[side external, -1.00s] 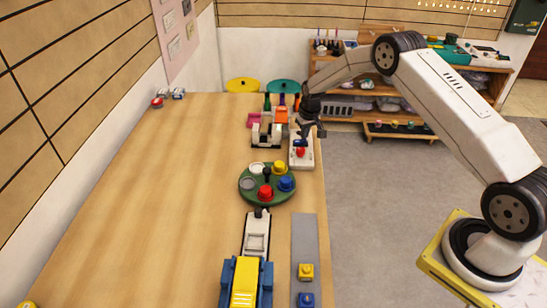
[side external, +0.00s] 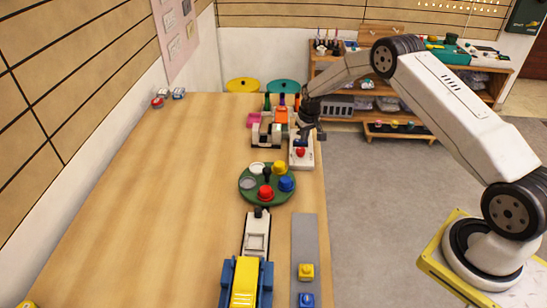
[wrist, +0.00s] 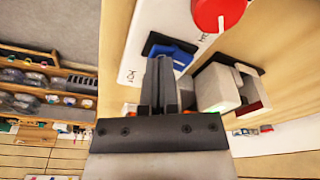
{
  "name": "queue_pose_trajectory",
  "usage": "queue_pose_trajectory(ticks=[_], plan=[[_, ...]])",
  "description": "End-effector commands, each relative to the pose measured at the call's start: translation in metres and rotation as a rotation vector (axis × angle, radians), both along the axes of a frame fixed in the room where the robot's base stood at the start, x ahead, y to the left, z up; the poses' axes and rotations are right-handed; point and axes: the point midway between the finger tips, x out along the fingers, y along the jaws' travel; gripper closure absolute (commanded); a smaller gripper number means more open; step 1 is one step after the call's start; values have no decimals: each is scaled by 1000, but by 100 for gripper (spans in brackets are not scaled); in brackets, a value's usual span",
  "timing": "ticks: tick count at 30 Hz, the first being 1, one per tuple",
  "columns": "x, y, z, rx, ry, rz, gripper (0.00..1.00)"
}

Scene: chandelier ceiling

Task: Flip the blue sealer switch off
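The blue sealer switch (wrist: 170,52) sits in a dark frame on a white panel (wrist: 135,66) in the wrist view. A red knob (wrist: 217,12) is on the same panel. My gripper (wrist: 161,62) has its two dark fingers together, with the tips at the near edge of the blue switch; contact is unclear. In the side view my gripper (side external: 306,136) is over the far part of the white sealer box (side external: 303,164), behind the red knob (side external: 300,152). The fingers hide part of the switch, so its position is unclear.
A machine with pale blocks (wrist: 216,88) stands close beside the panel. A green turntable (side external: 262,201) with coloured caps is nearer on the table. Bottles (side external: 281,101) stand behind. A shelf (side external: 340,75) is beyond the table.

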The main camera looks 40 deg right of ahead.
Motion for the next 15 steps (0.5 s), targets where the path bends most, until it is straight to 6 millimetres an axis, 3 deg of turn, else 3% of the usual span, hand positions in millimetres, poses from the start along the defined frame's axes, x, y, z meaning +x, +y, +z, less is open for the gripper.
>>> queue_pose_trajectory(ticks=[15], plan=[[0,0,10,-1,-2,0,100]])
